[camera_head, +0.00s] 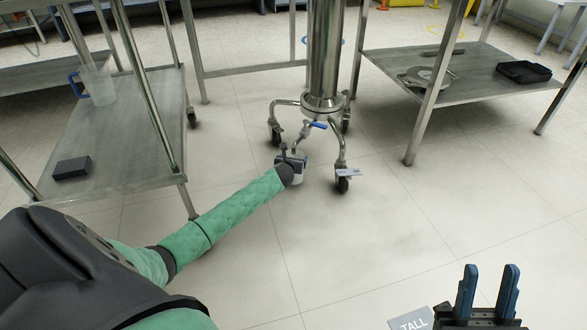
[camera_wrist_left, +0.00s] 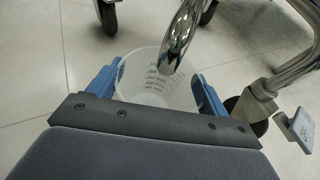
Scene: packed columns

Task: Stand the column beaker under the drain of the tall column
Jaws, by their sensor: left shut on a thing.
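The tall column (camera_head: 323,55) is a steel cylinder on a wheeled frame, with a blue-handled valve (camera_head: 318,125) and a drain pipe below. My left gripper (camera_head: 291,158) is low by the frame. It is shut on the column beaker, a clear graduated beaker (camera_wrist_left: 152,88) held between the blue fingers. In the left wrist view the chrome drain pipe (camera_wrist_left: 184,32) ends over the beaker's mouth. I cannot tell whether the beaker's base touches the floor. My right gripper (camera_head: 490,272) is open and empty at the lower right.
Castors (camera_head: 343,184) of the column's frame stand close to the left gripper. A left rack holds a blue-handled jug (camera_head: 97,86) and a dark block (camera_head: 72,168). A right rack holds a black tray (camera_head: 524,72). A "TALL" sign (camera_head: 411,320) shows at the bottom.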

